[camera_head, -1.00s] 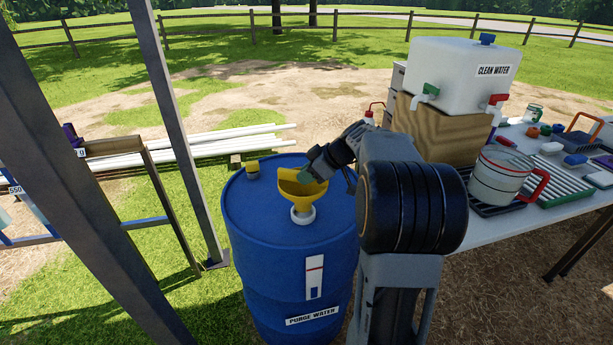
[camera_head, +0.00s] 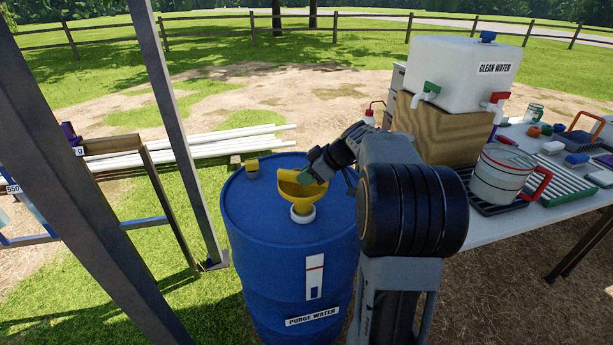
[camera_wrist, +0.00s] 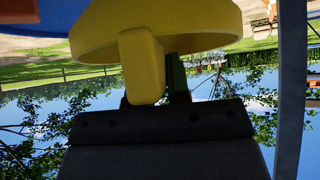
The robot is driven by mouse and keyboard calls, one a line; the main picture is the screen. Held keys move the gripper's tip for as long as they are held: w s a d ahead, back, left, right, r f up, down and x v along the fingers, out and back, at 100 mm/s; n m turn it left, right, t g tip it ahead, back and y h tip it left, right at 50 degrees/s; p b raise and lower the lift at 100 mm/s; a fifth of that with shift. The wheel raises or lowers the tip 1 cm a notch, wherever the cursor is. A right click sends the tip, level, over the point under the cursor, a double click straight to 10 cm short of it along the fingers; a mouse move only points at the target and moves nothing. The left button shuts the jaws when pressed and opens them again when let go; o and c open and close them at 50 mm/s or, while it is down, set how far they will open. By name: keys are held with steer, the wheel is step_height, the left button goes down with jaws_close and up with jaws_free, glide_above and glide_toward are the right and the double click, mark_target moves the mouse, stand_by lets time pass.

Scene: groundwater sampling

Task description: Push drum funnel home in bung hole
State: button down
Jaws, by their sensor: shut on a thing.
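The yellow drum funnel (camera_head: 297,190) stands over the white-rimmed bung hole (camera_head: 302,214) on top of the blue purge water drum (camera_head: 262,215). Its spout end goes into the white collar; how deep it sits inside is hidden. My gripper (camera_head: 313,173) is at the funnel's right rim, shut on the funnel. In the wrist view the funnel's yellow bowl (camera_wrist: 200,25) fills the top, and its yellow tab (camera_wrist: 142,65) is at the gripper's fingers (camera_wrist: 160,90).
Metal posts (camera_head: 178,130) stand at left. A table at right holds a clean water tank (camera_head: 455,75), a jug (camera_head: 497,175) and small items. White pipes (camera_head: 215,142) lie behind the drum.

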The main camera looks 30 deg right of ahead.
steer(key=shift+f+b, duration=1.05)
steer(key=shift+b, duration=0.2)
steer(key=c, duration=1)
jaws_free()
steer(key=p+v, duration=0.1)
steer(key=v, duration=1.3)
steer(key=shift+a, duration=0.1)
